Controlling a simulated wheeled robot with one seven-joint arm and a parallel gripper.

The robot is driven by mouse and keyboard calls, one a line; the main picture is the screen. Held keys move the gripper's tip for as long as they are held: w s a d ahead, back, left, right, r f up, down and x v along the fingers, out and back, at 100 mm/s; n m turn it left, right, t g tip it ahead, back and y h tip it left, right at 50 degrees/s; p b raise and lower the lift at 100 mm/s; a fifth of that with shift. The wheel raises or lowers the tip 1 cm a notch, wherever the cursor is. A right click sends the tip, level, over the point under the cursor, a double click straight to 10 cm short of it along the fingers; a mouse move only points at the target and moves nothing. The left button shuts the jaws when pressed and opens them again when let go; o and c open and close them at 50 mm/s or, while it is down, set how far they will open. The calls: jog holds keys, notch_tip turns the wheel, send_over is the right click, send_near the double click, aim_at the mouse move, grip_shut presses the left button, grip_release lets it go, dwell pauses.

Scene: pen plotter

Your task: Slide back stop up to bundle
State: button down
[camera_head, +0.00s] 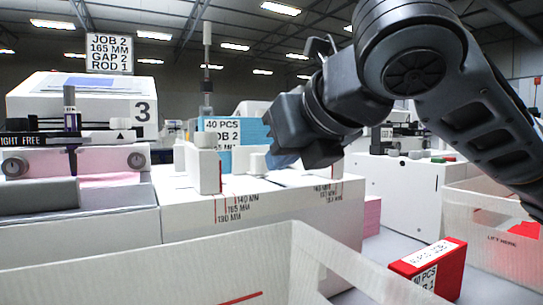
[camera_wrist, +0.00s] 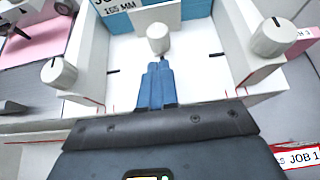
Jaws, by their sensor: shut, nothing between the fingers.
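My gripper (camera_head: 283,160) is over the white bed in the head view, blue fingertips low. In the wrist view the fingertips (camera_wrist: 158,82) are together and empty, just short of a round white knob (camera_wrist: 158,38). I cannot tell whether they touch it. The same knob (camera_head: 258,163) seems to show left of my fingertips in the head view. The blue bundle (camera_head: 245,133), with a white job label, stands behind it; its blue face (camera_wrist: 195,9) is at the wrist view's top. Which part is the back stop is not labelled; the knob's base is partly hidden.
A white upright stop (camera_head: 204,170) with a knob stands left on the bed, by millimetre marks. Two more knobs (camera_wrist: 58,72) (camera_wrist: 270,37) flank the fingers in the wrist view. A white bin (camera_head: 180,270) and a red labelled box (camera_head: 440,265) are in front.

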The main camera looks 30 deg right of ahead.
aim_at(258, 154)
jog(key=shift+w+r, duration=0.1)
jog(key=shift+w, duration=1.35)
jog(key=shift+w+r, duration=0.1)
jog(key=shift+w, duration=0.25)
jog(key=w, duration=0.2)
jog(key=shift+w+p, duration=0.35)
